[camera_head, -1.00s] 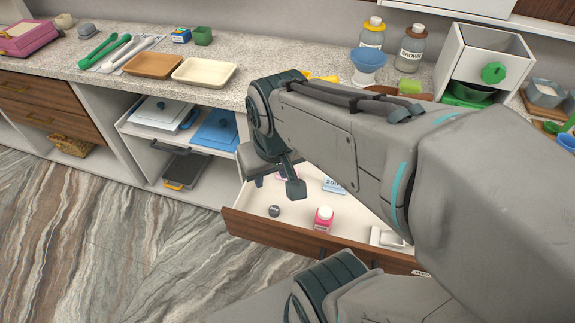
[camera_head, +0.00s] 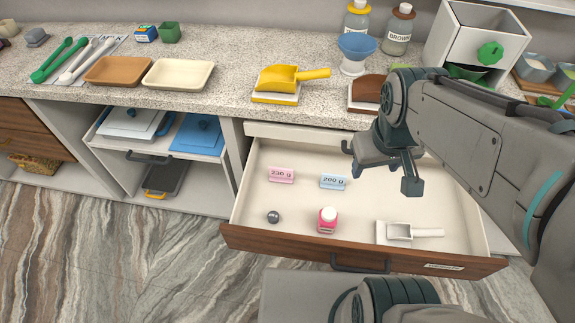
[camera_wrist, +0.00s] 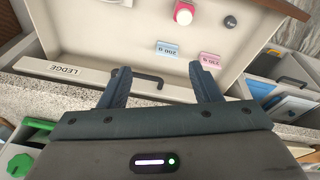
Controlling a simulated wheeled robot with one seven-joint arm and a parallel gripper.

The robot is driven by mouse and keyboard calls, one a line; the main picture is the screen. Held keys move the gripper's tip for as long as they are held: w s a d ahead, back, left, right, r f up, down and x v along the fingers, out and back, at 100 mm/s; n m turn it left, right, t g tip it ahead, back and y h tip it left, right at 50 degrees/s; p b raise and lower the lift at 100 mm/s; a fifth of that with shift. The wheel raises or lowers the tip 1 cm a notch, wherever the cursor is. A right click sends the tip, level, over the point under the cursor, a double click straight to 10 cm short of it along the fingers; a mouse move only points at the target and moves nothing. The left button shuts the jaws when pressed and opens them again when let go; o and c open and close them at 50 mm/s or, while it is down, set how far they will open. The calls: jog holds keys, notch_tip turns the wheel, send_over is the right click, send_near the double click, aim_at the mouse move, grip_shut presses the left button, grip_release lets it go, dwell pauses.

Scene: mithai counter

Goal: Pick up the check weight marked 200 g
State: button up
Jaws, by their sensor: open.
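The 200 g check weight (camera_head: 333,182) is a small light-blue block with its mark on it, lying in the open drawer (camera_head: 455,205). It also shows in the wrist view (camera_wrist: 167,49), beyond my fingertips and near the middle. A pink block marked 230 g (camera_head: 281,175) lies to its left in the head view; the wrist view shows this pink block (camera_wrist: 209,60) to the right. My gripper (camera_head: 381,170) is open and empty, above the drawer and right of the 200 g weight. Its two fingers (camera_wrist: 162,80) show apart in the wrist view, not touching either block.
The counter (camera_head: 230,95) overhangs behind; a yellow scoop (camera_head: 280,78) stands there.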

jog(key=w+a+f+n+g+b, duration=0.1)
jog(key=w+a+f+n+b, duration=0.4)
jog(key=a+f+n, duration=0.65)
jog(key=n+g+b, duration=0.2)
jog(key=n+b, duration=0.2)
jog(key=n, duration=1.2)
send_over(273, 216)
jog(key=shift+m, duration=0.25)
notch_tip(273, 216, down, 17)
jog(key=shift+f, duration=0.1)
jog(key=shift+f+b, duration=1.05)
jog(key=shift+f, duration=1.9)
jog(key=shift+r, duration=0.1)
jog(key=c, duration=1.2)
